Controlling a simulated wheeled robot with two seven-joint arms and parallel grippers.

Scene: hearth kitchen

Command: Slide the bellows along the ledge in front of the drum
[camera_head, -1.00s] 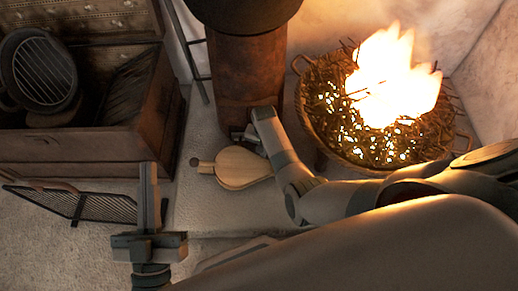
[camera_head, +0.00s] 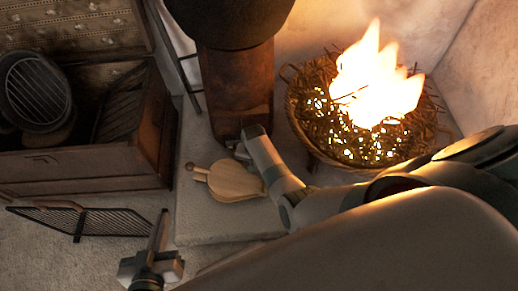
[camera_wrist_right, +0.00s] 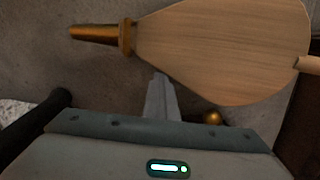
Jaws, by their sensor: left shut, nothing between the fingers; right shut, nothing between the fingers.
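The bellows (camera_head: 235,182) is a pale wooden paddle-shaped body lying on the light stone ledge (camera_head: 200,222), in front of the rusty cylindrical drum (camera_head: 236,85). Its narrow end points left and slightly away. My right gripper (camera_head: 240,151) is shut and low between the drum's base and the bellows, at its far edge. In the right wrist view the shut fingers (camera_wrist_right: 160,92) reach the edge of the bellows (camera_wrist_right: 225,45); contact is not certain. My left gripper (camera_head: 160,226) is shut and empty, left of the ledge near its front.
A round basket (camera_head: 312,150) with burning twigs stands right of the drum. My right arm passes in front of it. A dark wooden chest (camera_head: 85,168) with a round grill pan (camera_head: 38,92) is at the left. A black mesh grate (camera_head: 100,221) lies before the chest.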

